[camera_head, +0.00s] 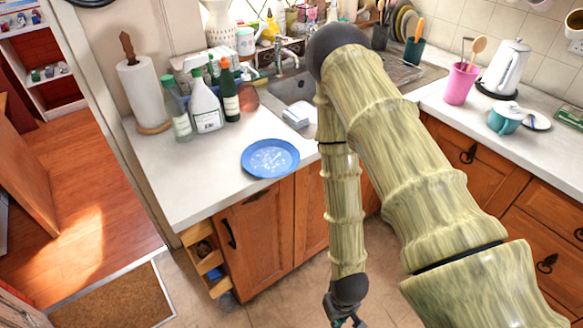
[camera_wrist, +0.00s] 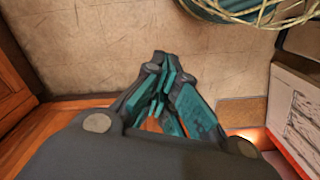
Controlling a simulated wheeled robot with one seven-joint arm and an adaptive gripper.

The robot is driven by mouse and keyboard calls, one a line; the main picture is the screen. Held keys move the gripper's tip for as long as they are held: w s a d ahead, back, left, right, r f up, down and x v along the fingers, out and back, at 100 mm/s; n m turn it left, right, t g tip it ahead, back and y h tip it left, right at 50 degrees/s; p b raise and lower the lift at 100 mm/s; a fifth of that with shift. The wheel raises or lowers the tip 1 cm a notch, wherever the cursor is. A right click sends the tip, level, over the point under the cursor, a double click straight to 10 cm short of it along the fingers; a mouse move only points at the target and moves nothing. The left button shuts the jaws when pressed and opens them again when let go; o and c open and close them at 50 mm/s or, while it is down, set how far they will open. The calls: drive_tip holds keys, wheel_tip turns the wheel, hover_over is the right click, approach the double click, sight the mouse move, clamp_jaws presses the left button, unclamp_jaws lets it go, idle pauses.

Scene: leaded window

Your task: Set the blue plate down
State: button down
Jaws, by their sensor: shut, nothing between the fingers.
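The blue plate (camera_head: 270,158) lies flat on the white countertop left of the sink, close to the counter's front edge. It is a blue disc with pale speckles in the middle. My gripper (camera_head: 345,322) hangs low in front of the cabinets, well below and to the right of the plate, and is partly cut off by the lower picture edge. In the wrist view my gripper (camera_wrist: 160,85) shows teal fingers closed together with nothing held. The plate does not show in the wrist view.
Several bottles (camera_head: 207,100) and a paper towel roll (camera_head: 146,92) stand behind the plate. The sink (camera_head: 292,92) is to its right. An open wooden drawer or rack (camera_head: 207,265) juts out below the counter's left end. Bare counter (camera_head: 190,175) lies left of the plate.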

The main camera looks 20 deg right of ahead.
drive_tip(key=w+a+r+n+p, duration=0.2)
drive_tip(key=w+r, duration=1.3)
drive_tip(key=w, duration=0.2)
drive_tip(key=w+r+n+p, duration=0.1)
drive_tip(key=w+r, duration=0.4)
drive_tip(key=r, duration=0.6)
drive_tip(key=w+r+n+p, duration=0.1)
drive_tip(key=w+r, duration=0.4)
drive_tip(key=r, duration=0.7)
drive_tip(key=w+f+p, duration=0.4)
drive_tip(key=f+p, duration=0.1)
drive_tip(key=f, duration=0.5)
drive_tip(key=shift+a+f, duration=0.15)
drive_tip(key=shift+a, duration=0.2)
drive_tip(key=shift+w, duration=0.1)
